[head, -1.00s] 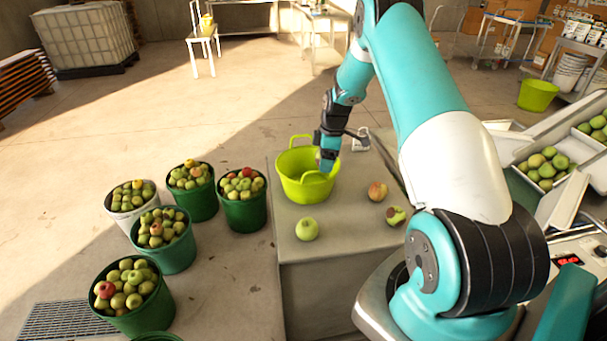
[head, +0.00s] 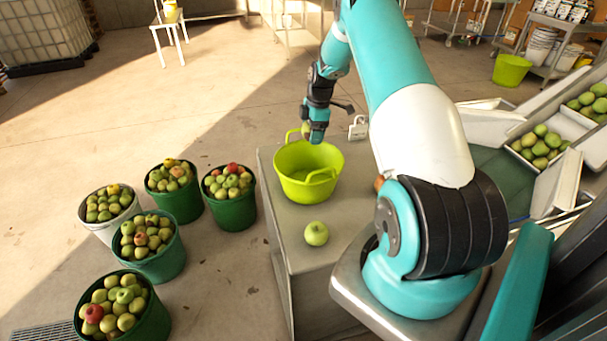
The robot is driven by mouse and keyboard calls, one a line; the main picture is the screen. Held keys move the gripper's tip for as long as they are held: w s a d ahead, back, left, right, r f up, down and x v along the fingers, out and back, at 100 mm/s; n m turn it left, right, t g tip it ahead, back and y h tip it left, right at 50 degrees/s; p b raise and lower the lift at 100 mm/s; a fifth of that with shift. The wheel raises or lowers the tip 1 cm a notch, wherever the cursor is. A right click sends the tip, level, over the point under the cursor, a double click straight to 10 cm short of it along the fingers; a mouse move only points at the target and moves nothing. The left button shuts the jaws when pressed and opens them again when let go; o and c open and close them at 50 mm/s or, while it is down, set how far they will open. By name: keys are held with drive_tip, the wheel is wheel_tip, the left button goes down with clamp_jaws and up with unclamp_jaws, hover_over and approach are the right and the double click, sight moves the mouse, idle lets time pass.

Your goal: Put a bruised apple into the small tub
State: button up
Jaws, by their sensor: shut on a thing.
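The small tub (head: 297,190) is lime green with two handles and stands on the grey bench top; the part of its inside that shows looks empty. My gripper (head: 312,132) is at the tub's far rim, above its back handle, shut on a greenish apple (head: 306,128). The fingers hide most of that apple, so I cannot tell whether it is bruised. A green apple (head: 316,233) lies on the bench in front of the tub. A reddish apple (head: 379,183) lies to the right, mostly hidden behind my arm.
Green buckets (head: 229,212) and a pale bucket (head: 97,230), full of apples, stand on the floor to the left. Sorting trays (head: 513,165) with green apples are at the right. A small white box (head: 358,128) is beyond the tub. Bench room is clear around the near green apple.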

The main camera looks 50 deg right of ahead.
drive_tip(key=shift+f+b, duration=0.75)
drive_tip(key=shift+f, duration=1.15)
drive_tip(key=o, duration=1.1)
drive_tip(key=shift+c, duration=0.2)
drive_tip(key=shift+r, duration=0.1)
wheel_tip(320, 180, up, 17)
drive_tip(key=s+d+b, duration=0.1)
drive_tip(key=d+b, duration=0.1)
drive_tip(key=b, duration=0.2)
drive_tip(key=shift+s, duration=0.15)
